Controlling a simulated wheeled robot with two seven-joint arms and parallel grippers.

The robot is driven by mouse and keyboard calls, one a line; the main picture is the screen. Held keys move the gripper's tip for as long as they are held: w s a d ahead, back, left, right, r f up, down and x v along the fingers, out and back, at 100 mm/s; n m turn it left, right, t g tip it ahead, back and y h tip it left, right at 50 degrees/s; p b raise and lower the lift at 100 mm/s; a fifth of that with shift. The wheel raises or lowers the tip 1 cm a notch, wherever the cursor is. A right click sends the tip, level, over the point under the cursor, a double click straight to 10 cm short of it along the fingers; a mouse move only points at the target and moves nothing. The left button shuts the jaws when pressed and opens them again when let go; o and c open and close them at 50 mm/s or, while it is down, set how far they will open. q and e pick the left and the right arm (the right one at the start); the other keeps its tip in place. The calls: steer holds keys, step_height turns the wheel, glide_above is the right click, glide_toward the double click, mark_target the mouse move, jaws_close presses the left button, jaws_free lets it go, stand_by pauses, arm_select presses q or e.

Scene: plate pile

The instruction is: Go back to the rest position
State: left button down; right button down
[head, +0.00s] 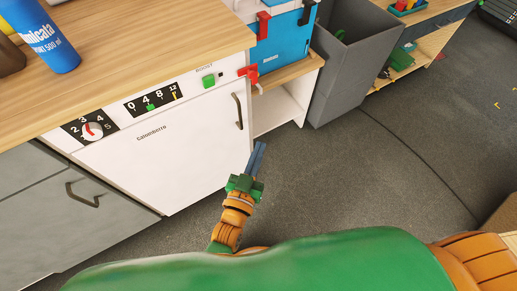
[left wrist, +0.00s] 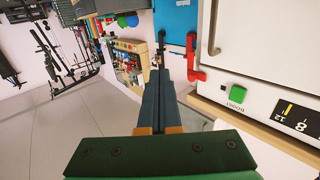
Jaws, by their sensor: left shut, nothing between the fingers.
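My left gripper (head: 257,158) is in the lower middle of the head view, with its blue-grey fingers pointing up and together. It is shut and empty, over the dark floor in front of the white dishwasher-like appliance (head: 165,140). In the left wrist view the closed fingers (left wrist: 160,82) point away from the camera, with nothing between them. The appliance's front, with its handle and green button, shows at the right of that view. My right gripper is not in view.
A wooden counter (head: 130,45) with a blue bottle (head: 45,38) is at the upper left. A blue box with red latches (head: 285,38) sits on a low shelf unit (head: 283,105). A grey bin (head: 350,65) stands beside it. The floor (head: 385,170) at the right is largely clear.

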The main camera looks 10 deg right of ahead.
arm_select(q)
steer(key=s+a+f+g+y+p, duration=0.2)
steer(key=s+a+f+g+p, duration=0.15)
steer(key=f, duration=0.25)
steer(key=s+a+f+g+y+p, duration=0.1)
steer(key=s+a+f+g+p, duration=0.25)
steer(key=f, duration=0.35)
steer(key=s+a+f+n+g+y+p, duration=0.1)
steer(key=s+a+f+g, duration=0.3)
steer(key=s+a, duration=0.4)
steer(key=s+a+f+n+g+y+p, duration=0.1)
steer(key=s+a+f+g+y+p, duration=0.1)
steer(key=s+a, duration=0.6)
steer(key=s+f+g+y, duration=0.1)
steer(key=s+f+g, duration=0.1)
steer(key=s, duration=0.3)
steer(key=shift+s+a+f+n+y+p, duration=0.15)
steer(key=shift+s+f+n+y+p, duration=0.25)
steer(key=shift+f, duration=0.1)
